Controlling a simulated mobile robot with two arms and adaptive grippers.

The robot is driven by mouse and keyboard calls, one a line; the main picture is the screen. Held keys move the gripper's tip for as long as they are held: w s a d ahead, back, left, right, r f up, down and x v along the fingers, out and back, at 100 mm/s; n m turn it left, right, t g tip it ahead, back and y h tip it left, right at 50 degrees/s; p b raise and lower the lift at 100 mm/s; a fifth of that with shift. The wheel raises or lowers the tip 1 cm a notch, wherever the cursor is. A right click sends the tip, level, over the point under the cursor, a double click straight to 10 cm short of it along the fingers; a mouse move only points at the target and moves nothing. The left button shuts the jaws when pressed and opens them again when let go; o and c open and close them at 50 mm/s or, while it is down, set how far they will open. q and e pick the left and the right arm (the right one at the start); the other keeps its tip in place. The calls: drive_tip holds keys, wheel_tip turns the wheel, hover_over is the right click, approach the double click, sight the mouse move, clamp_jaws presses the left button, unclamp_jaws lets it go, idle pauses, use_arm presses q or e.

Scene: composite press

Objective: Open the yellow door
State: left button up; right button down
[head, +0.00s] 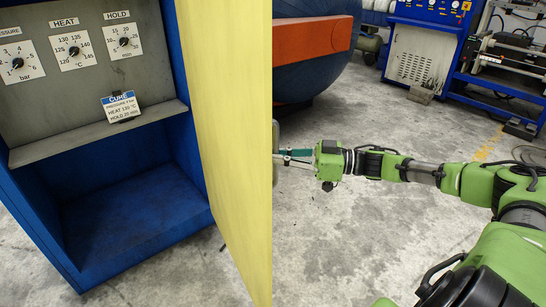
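The yellow door (232,150) stands swung out from the right side of the blue cabinet (70,262), and the inside of the cabinet shows. The door's flat yellow face is turned to the left and its near edge is cut by the bottom of the view. My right gripper (281,157) is just right of the door's outer edge, beside a grey piece (275,150) that looks like a handle. The fingertips are small and partly hidden there, so I cannot tell whether they grip it. My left gripper is out of view.
The cabinet holds a panel with dials (74,51), a grey shelf (100,133) and a small sign (122,107). Behind the door are a large blue and orange vessel (312,40) and a blue control station (428,45). The concrete floor (345,235) right of the door is clear.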

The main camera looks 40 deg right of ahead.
drive_tip(key=shift+s+a+f, duration=0.1)
drive_tip(key=shift+f, duration=0.2)
drive_tip(key=c, duration=2.2)
unclamp_jaws()
drive_tip(key=shift+o, duration=0.5)
drive_tip(key=shift+s+r, duration=0.1)
drive_tip(key=shift+r, duration=0.1)
drive_tip(key=shift+d, duration=0.2)
drive_tip(key=v, duration=1.2)
drive_tip(key=shift+a, duration=0.1)
